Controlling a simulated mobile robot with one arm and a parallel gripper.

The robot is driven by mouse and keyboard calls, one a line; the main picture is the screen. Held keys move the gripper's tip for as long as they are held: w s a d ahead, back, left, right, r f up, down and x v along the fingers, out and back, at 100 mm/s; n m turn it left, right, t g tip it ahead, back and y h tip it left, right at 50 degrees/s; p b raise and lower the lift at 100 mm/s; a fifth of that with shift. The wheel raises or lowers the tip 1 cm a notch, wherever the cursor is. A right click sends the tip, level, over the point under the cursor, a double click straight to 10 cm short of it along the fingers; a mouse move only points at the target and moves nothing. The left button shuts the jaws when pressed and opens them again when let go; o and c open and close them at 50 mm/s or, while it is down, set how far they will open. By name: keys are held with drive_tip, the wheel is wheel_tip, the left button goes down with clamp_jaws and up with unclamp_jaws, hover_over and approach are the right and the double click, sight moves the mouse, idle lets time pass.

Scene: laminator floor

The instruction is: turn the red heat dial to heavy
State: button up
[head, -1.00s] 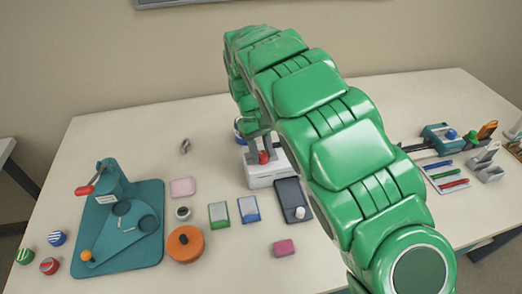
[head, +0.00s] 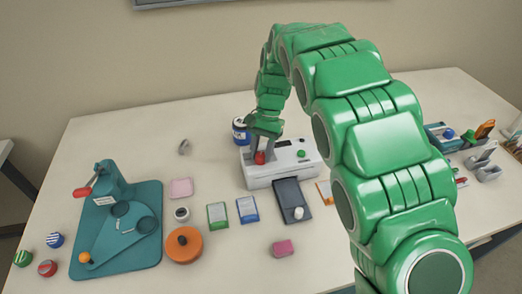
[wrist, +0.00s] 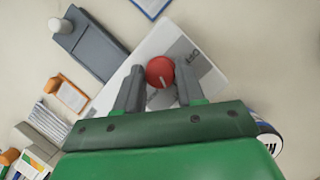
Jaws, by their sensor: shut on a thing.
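The red heat dial (head: 260,158) sits on the top left of the white laminator (head: 285,175). In the wrist view the dial (wrist: 160,72) is round, with a pale pointer line running from its middle to the lower right. My gripper (head: 262,140) reaches down onto the dial from above. In the wrist view the two grey fingers of my gripper (wrist: 160,85) stand on either side of the dial, shut on it. Grey panel markings (wrist: 190,62) show beside the dial, but the setting names are too small to read.
A green knob (head: 301,153) is on the laminator's right part. A dark grey tray (head: 287,190) with a white knob lies in front. A blue and white jar (head: 240,130) stands behind left. A teal press board (head: 150,190) and an orange disc (head: 184,250) are further left.

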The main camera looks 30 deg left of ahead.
drive_tip(key=m+y, duration=0.1)
drive_tip(key=m, duration=0.2)
drive_tip(key=m+y, duration=0.1)
drive_tip(key=m, duration=0.1)
drive_tip(key=shift+d+m, duration=0.2)
drive_tip(key=shift+m, duration=0.2)
idle(0.4)
drive_tip(key=o, duration=1)
drive_tip(key=shift+v, duration=3.9)
drive_tip(key=shift+s+d, duration=0.1)
drive_tip(key=shift+s, duration=0.05)
